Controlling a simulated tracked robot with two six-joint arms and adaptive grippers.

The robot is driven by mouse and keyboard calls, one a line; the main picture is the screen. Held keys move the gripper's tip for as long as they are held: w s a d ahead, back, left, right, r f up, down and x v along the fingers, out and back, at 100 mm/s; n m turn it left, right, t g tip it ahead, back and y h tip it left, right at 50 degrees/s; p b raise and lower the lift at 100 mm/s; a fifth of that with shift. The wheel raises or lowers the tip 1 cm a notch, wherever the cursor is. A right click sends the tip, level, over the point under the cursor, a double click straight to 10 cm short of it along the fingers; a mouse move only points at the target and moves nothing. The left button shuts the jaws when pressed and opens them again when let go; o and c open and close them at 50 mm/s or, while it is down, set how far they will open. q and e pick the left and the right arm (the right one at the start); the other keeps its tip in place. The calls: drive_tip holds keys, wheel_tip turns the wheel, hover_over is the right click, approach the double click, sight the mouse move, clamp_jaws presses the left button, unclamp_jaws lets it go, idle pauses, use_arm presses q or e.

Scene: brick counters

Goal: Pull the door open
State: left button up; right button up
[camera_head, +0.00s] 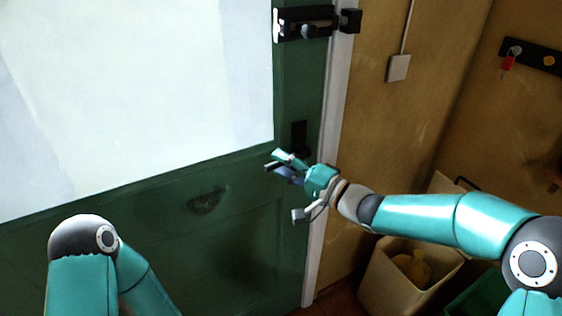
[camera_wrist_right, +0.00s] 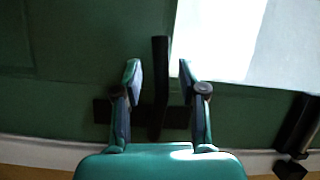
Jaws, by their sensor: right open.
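The green door (camera_head: 240,215) with a large white pane fills the left of the head view and looks shut against its white frame. Its black handle (camera_head: 300,138) is near the right edge, above my right gripper (camera_head: 287,186). In the right wrist view, the handle's dark bar (camera_wrist_right: 160,80) stands between the open fingers of my right gripper (camera_wrist_right: 159,72), with a visible gap on both sides. A dark plate shows behind the fingers. My left arm is at the lower left of the head view; its gripper is out of view.
A black bolt (camera_head: 305,24) sits at the door's upper edge. To the right are a yellow-brown wall with a switch (camera_head: 397,68), a key rack (camera_head: 533,54) and a pale bin (camera_head: 378,275) on the floor below my right arm. A dark oval fitting (camera_head: 207,202) is on the lower door.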

drive_tip(key=shift+w+a, duration=0.3)
drive_tip(key=shift+a, duration=0.15)
clamp_jaws()
